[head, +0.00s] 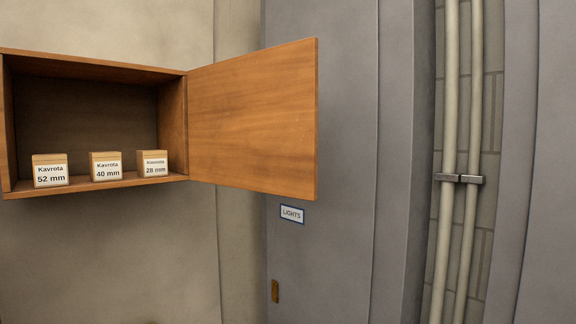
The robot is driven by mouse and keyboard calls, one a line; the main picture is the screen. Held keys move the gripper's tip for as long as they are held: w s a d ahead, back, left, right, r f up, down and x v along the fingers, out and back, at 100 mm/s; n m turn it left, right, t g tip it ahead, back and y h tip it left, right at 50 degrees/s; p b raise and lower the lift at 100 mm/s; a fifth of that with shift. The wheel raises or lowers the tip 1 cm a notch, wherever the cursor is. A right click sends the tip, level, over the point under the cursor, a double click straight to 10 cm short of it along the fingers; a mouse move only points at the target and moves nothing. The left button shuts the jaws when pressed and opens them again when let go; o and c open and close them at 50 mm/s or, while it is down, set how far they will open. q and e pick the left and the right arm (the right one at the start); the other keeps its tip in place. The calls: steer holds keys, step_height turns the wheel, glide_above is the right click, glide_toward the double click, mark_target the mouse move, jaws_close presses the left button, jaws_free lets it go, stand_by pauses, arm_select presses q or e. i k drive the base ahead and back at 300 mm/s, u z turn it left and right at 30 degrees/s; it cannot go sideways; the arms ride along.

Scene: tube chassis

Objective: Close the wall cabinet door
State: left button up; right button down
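The wooden wall cabinet (90,70) hangs on the wall at the left, its front open. Its wooden door (252,120) is hinged on the cabinet's right side and stands wide open, reaching out to the right. Inside, on the cabinet floor, stand three small wooden boxes with white labels: one marked 52 mm (50,170), one marked 40 mm (106,167) and one marked 28 mm (153,164). Neither of my grippers is in the head view.
A grey panel (330,260) with a LIGHTS sign (292,214) is behind and below the door. Two vertical pipes (446,110) with metal clamps run along the wall at the right. The space below the cabinet is clear.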

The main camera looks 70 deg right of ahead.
mark_target(253, 118)
steer(key=u, duration=0.2)
steer(key=i, duration=0.1)
steer(key=z, duration=2.2)
